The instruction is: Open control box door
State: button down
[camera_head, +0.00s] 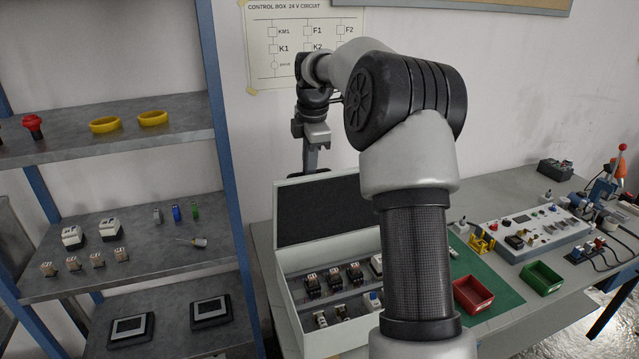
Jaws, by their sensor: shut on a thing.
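The control box (290,312) is a pale box on the workbench with its interior showing. Its door (318,212) is a pale-framed panel with a dark inner face, raised at the back of the box. The door is open. My gripper (311,165) is at the top edge of the door, pointing down, and shut on the door. The fingertips are partly hidden at that edge, so the exact contact does not show. Relays (334,280) and other small parts sit in rows inside the box. My arm hides the right part of the box and door.
A metal shelf (150,262) with small parts stands left. A red bin (472,294) and a green bin (541,278) stand right of the box. A control panel (535,232) lies farther right. A wall chart (270,50) hangs behind my arm.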

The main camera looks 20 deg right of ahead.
jog(key=shift+w+f, duration=0.2)
jog(key=shift+w, duration=1.15)
jog(key=shift+w+f, duration=0.15)
jog(key=shift+w, duration=1.15)
jog(key=c, duration=2.2)
grip_release()
jog(key=o, duration=0.4)
jog(key=shift+w+f, duration=0.1)
jog(key=shift+w, duration=0.05)
jog(key=shift+c, duration=0.2)
jog(key=shift+d+r, duration=0.15)
jog(key=shift+r, duration=0.15)
jog(key=shift+r, duration=0.1)
